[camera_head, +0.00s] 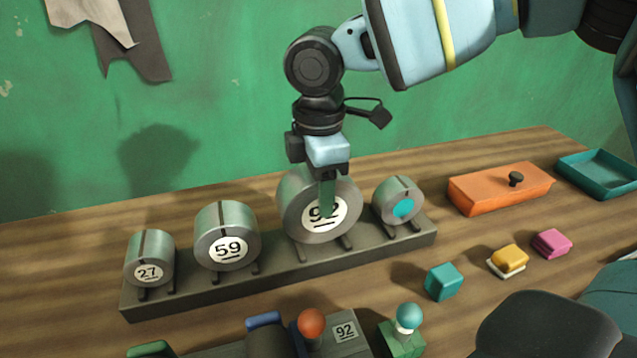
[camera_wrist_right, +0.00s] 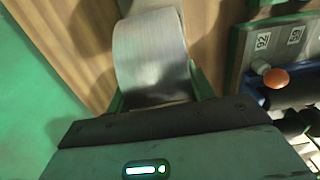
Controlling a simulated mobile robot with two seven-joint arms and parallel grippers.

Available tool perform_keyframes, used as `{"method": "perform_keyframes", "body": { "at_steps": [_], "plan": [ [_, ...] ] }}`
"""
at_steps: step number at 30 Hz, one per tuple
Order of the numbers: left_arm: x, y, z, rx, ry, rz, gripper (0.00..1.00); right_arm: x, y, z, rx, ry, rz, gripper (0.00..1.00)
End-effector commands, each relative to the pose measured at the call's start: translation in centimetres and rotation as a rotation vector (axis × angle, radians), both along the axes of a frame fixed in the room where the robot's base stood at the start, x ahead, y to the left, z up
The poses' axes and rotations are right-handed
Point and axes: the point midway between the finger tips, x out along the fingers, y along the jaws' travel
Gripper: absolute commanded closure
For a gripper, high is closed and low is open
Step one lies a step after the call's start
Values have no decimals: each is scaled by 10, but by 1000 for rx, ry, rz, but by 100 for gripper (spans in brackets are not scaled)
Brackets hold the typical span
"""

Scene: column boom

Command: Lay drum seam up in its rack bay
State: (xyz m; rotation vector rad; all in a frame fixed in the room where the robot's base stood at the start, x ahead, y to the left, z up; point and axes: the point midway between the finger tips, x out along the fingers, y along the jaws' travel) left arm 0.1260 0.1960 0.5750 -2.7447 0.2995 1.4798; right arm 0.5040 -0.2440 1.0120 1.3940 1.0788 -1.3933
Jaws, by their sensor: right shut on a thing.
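The large steel drum marked 92 (camera_head: 293,210) is at the third bay of the grey rack (camera_head: 190,292), above its cradle legs. I cannot tell whether it rests fully on them. My right gripper (camera_head: 328,200) reaches down from above and is shut on this drum, with one green finger across its numbered face. In the right wrist view the brushed drum (camera_wrist_right: 152,60) lies between the green fingers. No seam shows on the part visible there, and the gripper hides its top in the head view. My left gripper is not in view.
Drum 27 (camera_head: 150,245), drum 59 (camera_head: 227,222) and a teal-faced drum (camera_head: 397,190) share the rack. An orange lidded box (camera_head: 490,192), a teal tray (camera_head: 600,165) and small blocks (camera_head: 444,282) lie right. A red-knobbed console (camera_head: 312,323) labelled 92 stands in front.

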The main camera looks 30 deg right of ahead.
Motion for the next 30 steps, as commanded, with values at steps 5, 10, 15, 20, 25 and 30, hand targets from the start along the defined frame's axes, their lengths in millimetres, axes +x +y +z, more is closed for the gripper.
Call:
{"method": "perform_keyframes", "body": {
  "at_steps": [5, 10, 15, 20, 25, 30],
  "plan": [
    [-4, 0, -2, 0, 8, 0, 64, 0, 0, -4, 1, -1, 1, 84],
    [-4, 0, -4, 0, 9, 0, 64, 0, 0, -9, 1, -1, 1, 84],
    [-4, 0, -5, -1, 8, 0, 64, 0, 0, -12, 2, -1, 0, 84],
    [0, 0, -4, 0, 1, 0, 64, 0, 0, -12, 1, -2, 0, 84],
    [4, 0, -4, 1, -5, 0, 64, 0, 0, -12, 1, -2, 0, 84],
    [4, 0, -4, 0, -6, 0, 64, 0, 0, -12, 0, -2, 0, 26]
  ]
}}
